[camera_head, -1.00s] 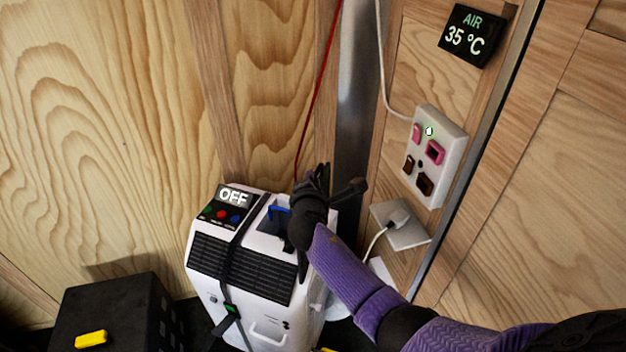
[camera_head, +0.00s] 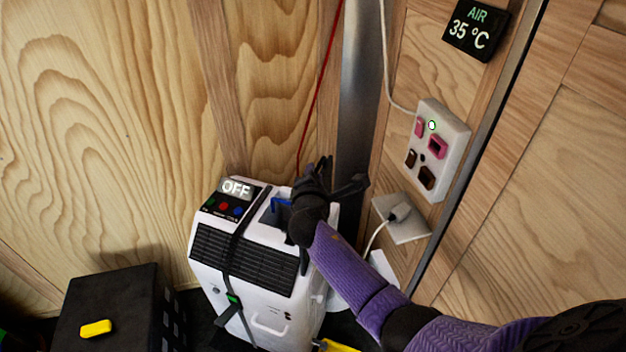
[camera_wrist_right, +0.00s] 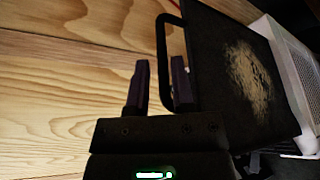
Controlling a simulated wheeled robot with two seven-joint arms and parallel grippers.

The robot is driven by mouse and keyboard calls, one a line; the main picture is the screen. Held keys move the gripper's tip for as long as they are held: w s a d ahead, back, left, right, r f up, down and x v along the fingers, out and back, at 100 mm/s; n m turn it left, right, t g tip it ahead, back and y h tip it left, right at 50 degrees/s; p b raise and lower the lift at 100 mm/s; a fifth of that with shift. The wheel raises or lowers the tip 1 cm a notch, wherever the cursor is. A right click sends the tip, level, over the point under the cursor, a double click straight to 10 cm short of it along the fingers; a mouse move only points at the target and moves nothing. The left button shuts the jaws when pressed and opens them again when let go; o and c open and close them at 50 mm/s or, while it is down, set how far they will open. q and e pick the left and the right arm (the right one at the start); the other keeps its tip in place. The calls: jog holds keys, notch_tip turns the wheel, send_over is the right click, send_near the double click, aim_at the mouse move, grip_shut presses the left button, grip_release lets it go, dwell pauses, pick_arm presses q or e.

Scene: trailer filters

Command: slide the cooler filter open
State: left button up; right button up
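The white cooler (camera_head: 262,262) stands against the wall, with a black front grille and an "OFF" display on top. In the right wrist view, the filter (camera_wrist_right: 230,60) is a dark panel with a tan dusty patch, beside the white cooler body (camera_wrist_right: 288,75). Its black loop handle (camera_wrist_right: 162,50) stands out from its left edge. My right gripper (camera_wrist_right: 160,85) is open, its two fingers apart with the handle bar appearing between them; contact cannot be told. In the head view, my right gripper (camera_head: 335,183) is at the cooler's back right and hides the filter. My left gripper is out of view.
A black strap (camera_head: 237,245) runs over the cooler. A black case (camera_head: 110,305) with a yellow latch stands at lower left. A switch panel (camera_head: 440,150), a plug socket (camera_head: 403,220) with a white cable and an air display (camera_head: 476,30) are on the right wall.

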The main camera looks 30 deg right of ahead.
jog(key=p+v, duration=0.2)
jog(key=v, duration=0.6)
jog(key=shift+s+a, duration=0.2)
jog(key=shift+s, duration=0.05)
jog(key=shift+r, duration=0.1)
jog(key=s+a+f+m+g+y+b, duration=0.1)
jog(key=s+f+m+g+y, duration=0.1)
jog(key=s+f, duration=0.6)
jog(key=s+a+f+m+g+y, duration=0.1)
jog(key=s+f+m+g+y, duration=0.15)
jog(key=f, duration=0.85)
jog(key=s+a+f+m+g+y+b, duration=0.1)
jog(key=s+f+g+y, duration=0.15)
jog(key=s+f, duration=0.55)
jog(key=s+f+m+g, duration=0.1)
jog(key=s+f+m, duration=0.2)
jog(key=s, duration=0.4)
jog(key=s+f+m+g+b, duration=0.1)
jog(key=s+f+m+g, duration=0.1)
jog(key=s, duration=0.6)
jog(key=s+a+f+m+g+y, duration=0.1)
jog(key=s+f+m+g, duration=0.1)
jog(key=s+f+m, duration=0.2)
jog(key=s+f, duration=0.2)
jog(key=s, duration=0.1)
jog(key=shift+s+f+m+b, duration=0.15)
jog(key=shift+f+m+b, duration=0.05)
jog(key=shift+m+b, duration=0.15)
